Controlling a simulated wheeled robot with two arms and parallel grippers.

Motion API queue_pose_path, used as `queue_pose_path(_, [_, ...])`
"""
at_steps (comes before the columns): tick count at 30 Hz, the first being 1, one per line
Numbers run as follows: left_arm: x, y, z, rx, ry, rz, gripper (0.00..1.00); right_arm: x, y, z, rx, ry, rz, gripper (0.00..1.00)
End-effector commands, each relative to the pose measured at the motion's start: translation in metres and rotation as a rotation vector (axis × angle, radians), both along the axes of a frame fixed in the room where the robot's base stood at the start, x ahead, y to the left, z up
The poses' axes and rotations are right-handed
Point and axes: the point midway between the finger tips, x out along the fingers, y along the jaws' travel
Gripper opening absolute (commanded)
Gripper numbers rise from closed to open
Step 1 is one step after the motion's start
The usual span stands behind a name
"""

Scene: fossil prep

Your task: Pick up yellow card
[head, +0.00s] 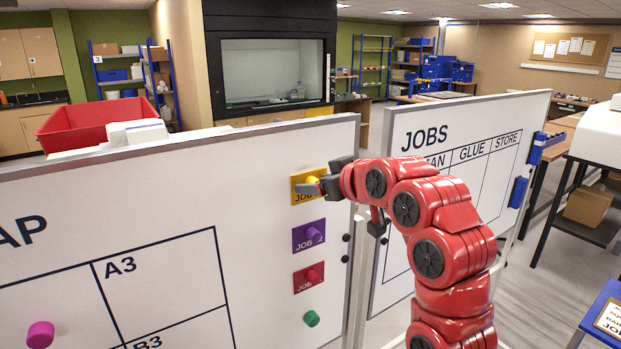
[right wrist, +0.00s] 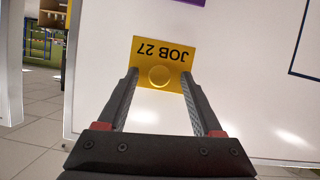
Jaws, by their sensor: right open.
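The yellow card (head: 304,188) is on the left whiteboard, near its right edge, at the top of a column of cards. In the right wrist view the yellow card (right wrist: 160,62) reads "JOB 27" upside down and has a round yellow knob on it. My right gripper (head: 318,183) is at the card and partly covers it in the head view. In the right wrist view its fingers (right wrist: 160,78) are open, one on each side of the knob. I cannot tell whether they touch the card. My left gripper is not in view.
Below it hang a purple card (head: 300,240) and a red card (head: 303,281), with a green magnet (head: 312,318) lower down. A pink magnet (head: 40,335) is on the left whiteboard (head: 170,195). The JOBS whiteboard (head: 480,120) stands at right, behind my right arm.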

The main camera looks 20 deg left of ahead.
Motion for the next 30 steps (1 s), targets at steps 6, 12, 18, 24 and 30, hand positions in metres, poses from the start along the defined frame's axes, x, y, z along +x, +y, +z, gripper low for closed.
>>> queue_pose_path(6, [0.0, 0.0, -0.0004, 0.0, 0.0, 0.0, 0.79, 0.0007, 0.0003, -0.0006, 0.0, -0.002, 0.0, 0.64])
queue_pose_path(12, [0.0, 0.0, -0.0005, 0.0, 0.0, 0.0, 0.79, 0.0005, 0.0002, -0.0002, 0.001, -0.002, 0.0, 0.28])
queue_pose_path(18, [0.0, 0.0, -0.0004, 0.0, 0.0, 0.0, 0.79, 0.0005, 0.0001, 0.0002, 0.002, -0.002, -0.001, 0.0])
queue_pose_path(24, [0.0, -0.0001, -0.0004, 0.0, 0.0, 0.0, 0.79, 0.0004, 0.0001, 0.0004, 0.002, -0.003, 0.0, 0.0])
queue_pose_path(30, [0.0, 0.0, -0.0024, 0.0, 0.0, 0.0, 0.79, -0.0001, -0.0003, 0.0016, 0.002, -0.004, 0.0, 0.0])
